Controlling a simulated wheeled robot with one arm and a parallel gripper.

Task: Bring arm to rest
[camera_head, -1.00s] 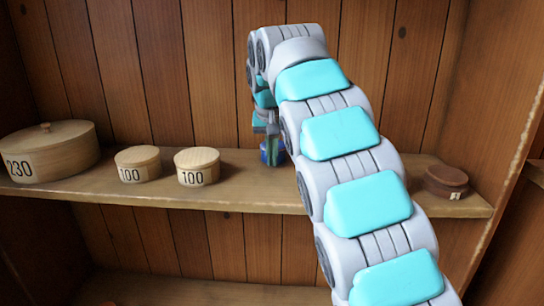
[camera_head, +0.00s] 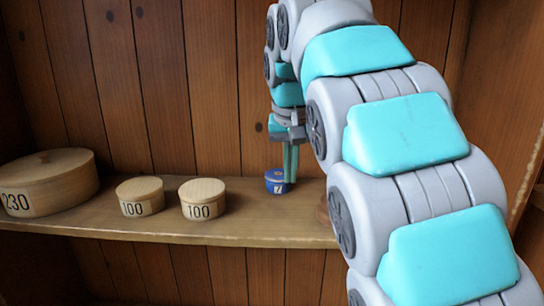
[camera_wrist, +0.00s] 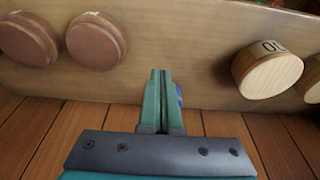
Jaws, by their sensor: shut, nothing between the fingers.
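My arm (camera_head: 405,130) fills the right of the head view, bent over at the top with the hand hanging down. My gripper (camera_head: 290,178) points down over the shelf with its slim green fingers together and nothing between them. In the wrist view my gripper (camera_wrist: 160,75) also shows shut and empty. A small blue round box (camera_head: 276,182) with a label stands on the shelf, just left of the fingers in the head view. In the wrist view the blue box (camera_wrist: 179,97) is mostly hidden behind the fingers. I cannot tell whether they touch.
The wooden shelf (camera_head: 100,220) holds a large lidded box marked 230 (camera_head: 48,182) and two light boxes marked 100 (camera_head: 140,196) (camera_head: 202,198). Two reddish-brown round boxes (camera_wrist: 28,38) (camera_wrist: 97,40) show in the wrist view. A plank wall (camera_head: 190,80) stands behind.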

